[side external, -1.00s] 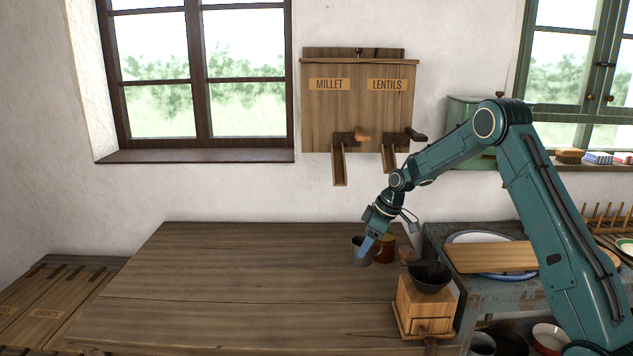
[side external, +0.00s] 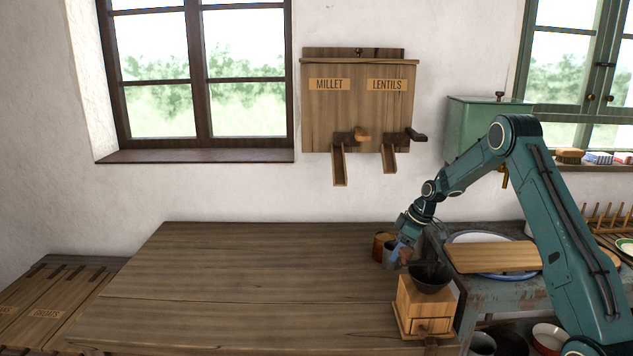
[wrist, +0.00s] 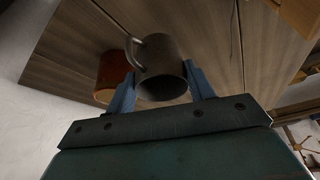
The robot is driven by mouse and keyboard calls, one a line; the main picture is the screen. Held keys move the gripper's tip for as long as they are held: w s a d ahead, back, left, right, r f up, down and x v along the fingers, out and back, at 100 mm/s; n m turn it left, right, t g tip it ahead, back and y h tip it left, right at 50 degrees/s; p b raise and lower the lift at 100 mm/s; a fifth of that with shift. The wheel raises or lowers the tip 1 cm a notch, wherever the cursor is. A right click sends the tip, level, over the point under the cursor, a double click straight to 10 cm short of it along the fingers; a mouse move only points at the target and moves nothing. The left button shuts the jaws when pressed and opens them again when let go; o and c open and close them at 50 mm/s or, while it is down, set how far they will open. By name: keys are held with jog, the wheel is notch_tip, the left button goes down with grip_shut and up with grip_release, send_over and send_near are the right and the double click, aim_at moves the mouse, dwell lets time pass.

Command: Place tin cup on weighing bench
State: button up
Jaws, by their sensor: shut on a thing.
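The tin cup (wrist: 162,62) is a grey metal mug with a handle on its left side in the wrist view. My gripper (wrist: 162,85) is shut on it, one blue finger on each side. In the side view my gripper (side external: 397,252) is at the right end of the wooden bench, behind the grinder; the cup (side external: 389,256) shows only in part there. I cannot tell whether the cup touches the bench top. The wooden bench (side external: 240,270) is broad and mostly bare; I cannot tell whether it is the weighing bench.
An orange-brown pot (side external: 379,246) stands just left of the cup, and shows beside it in the wrist view (wrist: 108,72). A wooden grinder (side external: 424,305) stands at the bench's front right. A blue-grey table (side external: 480,290) with a board (side external: 490,257) is to the right.

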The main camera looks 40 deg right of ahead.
jog(key=w+a, duration=1)
jog(key=shift+w+a, duration=0.3)
jog(key=shift+a, duration=0.1)
jog(key=shift+w+a+f, duration=0.15)
jog(key=shift+w+a, duration=0.25)
jog(key=shift+w, duration=0.05)
jog(key=shift+f, duration=1.6)
jog(key=shift+f, duration=0.15)
jog(key=o, duration=1)
